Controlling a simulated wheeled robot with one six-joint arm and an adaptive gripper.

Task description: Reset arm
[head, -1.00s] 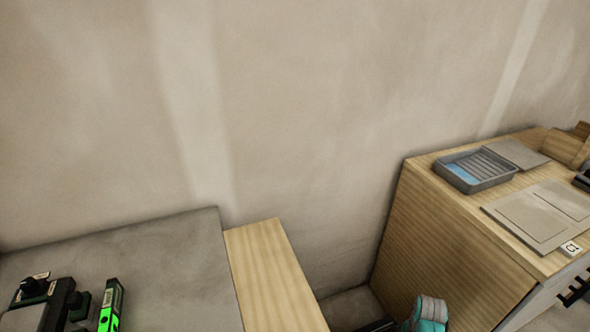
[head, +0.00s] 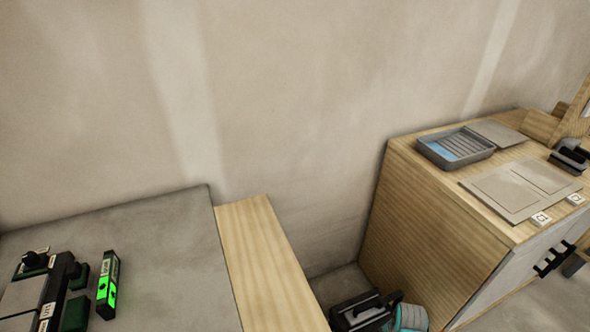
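My arm and gripper do not show in the head view. At the lower left, a grey worktop (head: 165,245) carries a dark device with a black knob (head: 36,259) and grey tile-like faces. A small upright level-like block (head: 108,285) with bright green lit faces stands just right of it, apart from it.
A wooden strip (head: 265,262) edges the worktop. Across a floor gap, a wooden cabinet (head: 425,235) holds a grey tray (head: 456,147), flat grey tiles (head: 508,190) and small white markers. A black item (head: 360,312) and a teal-and-grey item (head: 411,317) sit low in the gap.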

